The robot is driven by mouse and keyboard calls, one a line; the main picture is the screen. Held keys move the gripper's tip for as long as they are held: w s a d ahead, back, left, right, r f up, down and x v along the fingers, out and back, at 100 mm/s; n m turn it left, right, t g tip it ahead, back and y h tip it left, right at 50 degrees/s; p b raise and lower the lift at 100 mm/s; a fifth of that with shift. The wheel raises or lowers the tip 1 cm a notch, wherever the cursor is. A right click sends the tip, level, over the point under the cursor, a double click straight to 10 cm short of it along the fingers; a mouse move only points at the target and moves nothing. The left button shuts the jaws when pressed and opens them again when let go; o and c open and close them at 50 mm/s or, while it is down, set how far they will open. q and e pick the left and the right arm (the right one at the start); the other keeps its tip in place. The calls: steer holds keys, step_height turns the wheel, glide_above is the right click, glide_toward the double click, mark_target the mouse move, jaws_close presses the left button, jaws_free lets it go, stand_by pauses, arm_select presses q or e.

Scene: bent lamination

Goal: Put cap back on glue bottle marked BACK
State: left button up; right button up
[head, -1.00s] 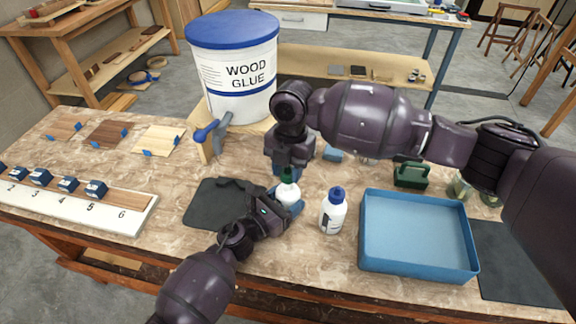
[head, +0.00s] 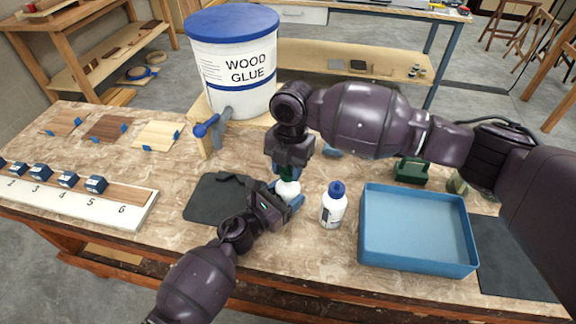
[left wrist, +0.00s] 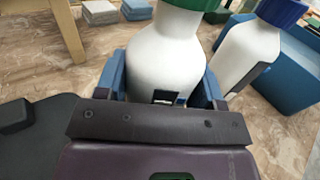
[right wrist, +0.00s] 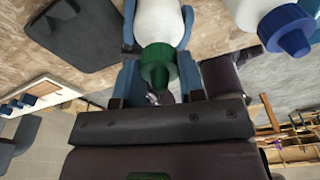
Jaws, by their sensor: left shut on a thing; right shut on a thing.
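A white glue bottle (head: 289,188) stands upright on the bench, and my left gripper (head: 283,197) is shut around its body. The left wrist view shows the bottle (left wrist: 165,60) between both fingers, with the green cap (left wrist: 188,3) at its top. My right gripper (head: 289,168) points down from above and is shut on the green cap. In the right wrist view the cap (right wrist: 158,66) sits between the fingers, against the bottle's top. Whether it is fully seated I cannot tell. I cannot read a BACK mark on the held bottle.
A second white bottle (head: 333,208) with a blue cap stands just right. A blue tray (head: 418,268) is farther right. A dark mat (head: 205,205) lies left of the held bottle.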

steer(key=shift+f, duration=0.45)
